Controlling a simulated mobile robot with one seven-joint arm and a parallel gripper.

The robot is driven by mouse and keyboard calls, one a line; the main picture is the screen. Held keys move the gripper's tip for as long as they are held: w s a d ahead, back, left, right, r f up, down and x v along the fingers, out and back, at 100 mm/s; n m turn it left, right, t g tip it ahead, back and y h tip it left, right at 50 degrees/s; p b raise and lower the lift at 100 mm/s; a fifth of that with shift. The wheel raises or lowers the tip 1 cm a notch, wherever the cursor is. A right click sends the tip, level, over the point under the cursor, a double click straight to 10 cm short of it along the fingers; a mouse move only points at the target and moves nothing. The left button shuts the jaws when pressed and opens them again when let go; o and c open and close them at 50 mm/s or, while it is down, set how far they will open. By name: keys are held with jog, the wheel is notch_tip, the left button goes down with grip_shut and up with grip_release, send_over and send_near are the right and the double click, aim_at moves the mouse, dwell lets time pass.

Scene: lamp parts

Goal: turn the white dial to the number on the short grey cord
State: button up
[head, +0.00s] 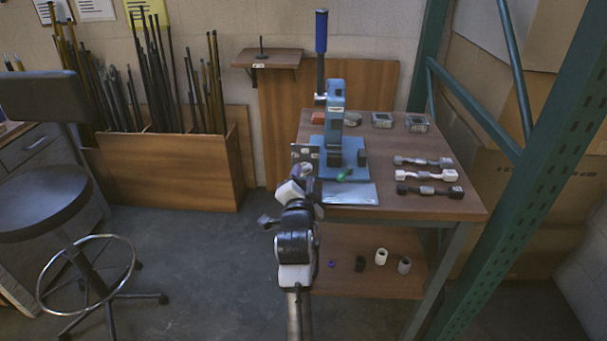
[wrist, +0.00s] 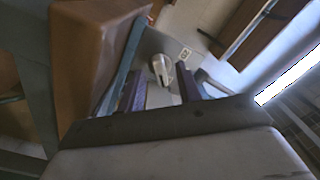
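The white dial (wrist: 158,66) shows in the wrist view on a grey plate with a small pale label (wrist: 186,53) beside it. My gripper (wrist: 160,78) is open, its two dark purple fingers apart on either side of the dial in the picture. I cannot tell whether they touch it. In the head view my gripper (head: 301,184) is at the table's left front, by the blue press. Cords with block ends lie at the table's right: a grey one (head: 423,161), a whitish one (head: 426,175) and a black one (head: 430,190). Any numbers on them are too small to read.
The blue lever press (head: 335,120) stands on the wooden table (head: 455,208), close to my gripper. Small boxes (head: 417,124) sit at the back. Several small cylinders (head: 381,257) stand on the lower shelf. A green rack post (head: 520,190) rises at right; a stool (head: 40,210) stands left.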

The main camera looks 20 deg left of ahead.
jog(key=shift+w+a, duration=0.1)
jog(key=shift+w, duration=0.25)
jog(key=shift+c, duration=0.4)
grip_shut()
